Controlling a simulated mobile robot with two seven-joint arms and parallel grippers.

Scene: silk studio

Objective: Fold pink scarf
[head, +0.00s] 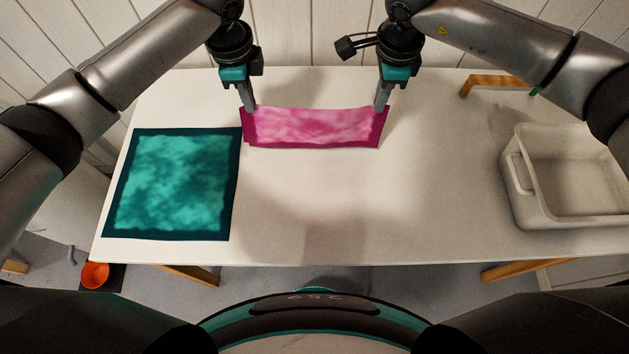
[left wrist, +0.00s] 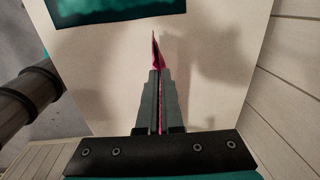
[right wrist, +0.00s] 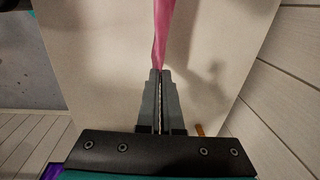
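The pink scarf (head: 315,128) has a dark magenta border and a paler mottled middle. It hangs between my two grippers near the back of the table, as a wide, short band. My left gripper (head: 250,108) is shut on its upper left corner; a sliver of the scarf shows at the fingertips in the left wrist view (left wrist: 157,50). My right gripper (head: 381,107) is shut on its upper right corner; the scarf stretches away from the fingertips in the right wrist view (right wrist: 161,35). I cannot tell whether the scarf's lower edge touches the table.
A teal scarf (head: 175,185) with a dark border lies flat on the left of the white table (head: 330,225). An empty whitish bin (head: 515,195) stands at the right. The table's middle and front are clear. An orange bowl (head: 95,275) sits below, at the left.

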